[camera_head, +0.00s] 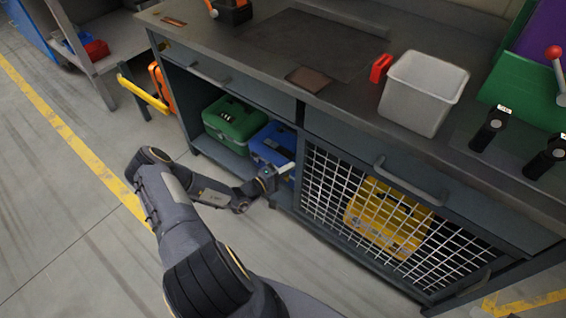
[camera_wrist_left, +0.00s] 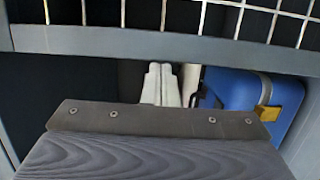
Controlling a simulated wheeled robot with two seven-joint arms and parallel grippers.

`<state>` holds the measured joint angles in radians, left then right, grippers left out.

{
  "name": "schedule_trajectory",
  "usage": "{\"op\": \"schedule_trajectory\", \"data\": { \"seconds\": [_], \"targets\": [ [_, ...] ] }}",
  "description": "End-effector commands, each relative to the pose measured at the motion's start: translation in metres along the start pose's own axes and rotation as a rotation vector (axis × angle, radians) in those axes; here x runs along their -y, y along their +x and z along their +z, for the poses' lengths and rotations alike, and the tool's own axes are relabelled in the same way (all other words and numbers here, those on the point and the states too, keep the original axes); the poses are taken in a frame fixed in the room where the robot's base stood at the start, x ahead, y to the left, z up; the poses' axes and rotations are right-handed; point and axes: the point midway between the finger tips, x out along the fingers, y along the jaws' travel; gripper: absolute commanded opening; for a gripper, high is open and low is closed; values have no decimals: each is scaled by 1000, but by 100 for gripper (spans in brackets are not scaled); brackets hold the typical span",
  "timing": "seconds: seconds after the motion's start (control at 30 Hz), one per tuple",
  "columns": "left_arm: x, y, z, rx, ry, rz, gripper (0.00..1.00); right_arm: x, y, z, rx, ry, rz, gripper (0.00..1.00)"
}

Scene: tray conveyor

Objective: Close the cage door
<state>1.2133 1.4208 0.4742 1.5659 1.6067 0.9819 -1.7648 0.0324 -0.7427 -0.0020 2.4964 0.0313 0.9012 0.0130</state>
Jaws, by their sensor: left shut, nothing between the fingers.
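The cage door (camera_head: 330,187), a pale wire mesh in a dark frame, covers the right part of the bench's lower front. It looks about flush, but I cannot tell whether it is fully shut. A yellow case (camera_head: 385,222) shows behind its mesh. My left gripper (camera_head: 286,168) is shut and empty, beside the door's left edge and in front of the blue case (camera_head: 268,143). In the left wrist view, the pale fingertips (camera_wrist_left: 162,85) are together below the door's frame bar (camera_wrist_left: 150,43), with the blue case (camera_wrist_left: 255,92) to their right. Contact with the door is unclear.
A green case (camera_head: 235,122) stands in the open bay left of the blue one. A drawer handle (camera_head: 405,180) juts out above the mesh. A white bin (camera_head: 424,90) stands on the bench top (camera_head: 330,95). The floor (camera_head: 70,215) in front is clear.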

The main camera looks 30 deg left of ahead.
Motion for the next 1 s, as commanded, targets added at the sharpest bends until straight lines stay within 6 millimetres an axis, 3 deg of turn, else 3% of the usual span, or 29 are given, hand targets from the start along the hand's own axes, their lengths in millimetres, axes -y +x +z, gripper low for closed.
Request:
{"op": "schedule_trajectory", "data": {
  "seconds": [0.6, 0.87, 1.0],
  "targets": [
    [2, 1, 6, 8, -2, -3, 0, 0, -1, 0, 0, 0, 0, 35],
    [5, -3, -31, 4, 7, -1, 0, -5, 12, 6, 0, 0, 0, 35],
    [-2, -36, -35, 0, -1, -4, 0, -1, 2, 1, 0, 0, 0, 35]
  ]
}}
